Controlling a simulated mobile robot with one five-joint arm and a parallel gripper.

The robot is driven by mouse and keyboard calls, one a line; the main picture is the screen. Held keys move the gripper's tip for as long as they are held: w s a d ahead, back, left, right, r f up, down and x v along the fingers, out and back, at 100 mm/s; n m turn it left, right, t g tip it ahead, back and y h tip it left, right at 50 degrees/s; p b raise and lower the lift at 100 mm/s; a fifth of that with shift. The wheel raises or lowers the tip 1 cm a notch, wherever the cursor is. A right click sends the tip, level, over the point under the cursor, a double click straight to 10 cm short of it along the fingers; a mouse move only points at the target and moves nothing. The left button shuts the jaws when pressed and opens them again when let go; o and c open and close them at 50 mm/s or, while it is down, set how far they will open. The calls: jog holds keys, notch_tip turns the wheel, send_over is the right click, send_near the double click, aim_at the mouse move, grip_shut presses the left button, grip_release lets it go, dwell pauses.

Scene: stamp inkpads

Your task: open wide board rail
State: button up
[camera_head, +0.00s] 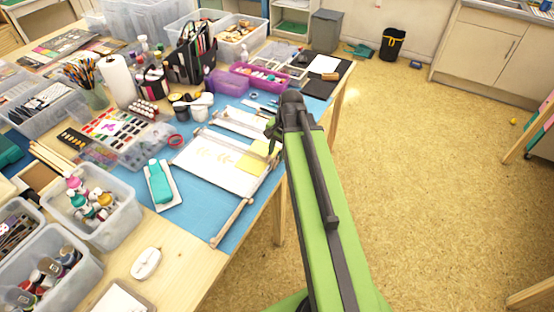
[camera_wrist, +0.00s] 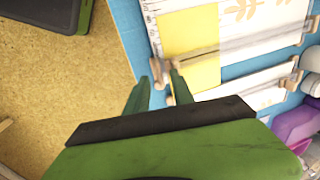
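The wide white board (camera_head: 204,162) lies on the blue mat with a yellow sheet (camera_head: 256,156) at its right end. In the wrist view the board (camera_wrist: 190,8) has pale leaf prints and a yellow sheet (camera_wrist: 188,38). A pale rail (camera_wrist: 240,48) runs along its edge and ends in a small wooden piece (camera_wrist: 158,72). My gripper (camera_wrist: 160,80) is open, its two green fingers either side of that wooden end. I cannot tell whether they touch it. In the head view my gripper (camera_head: 273,132) is over the board's right end, partly hidden by my arm.
A narrower board (camera_head: 240,122) lies just behind. Bins and supplies crowd the table's left and back. The floor (camera_head: 430,180) to the right is mostly clear.

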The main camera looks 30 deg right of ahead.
grip_shut()
dwell(1.4)
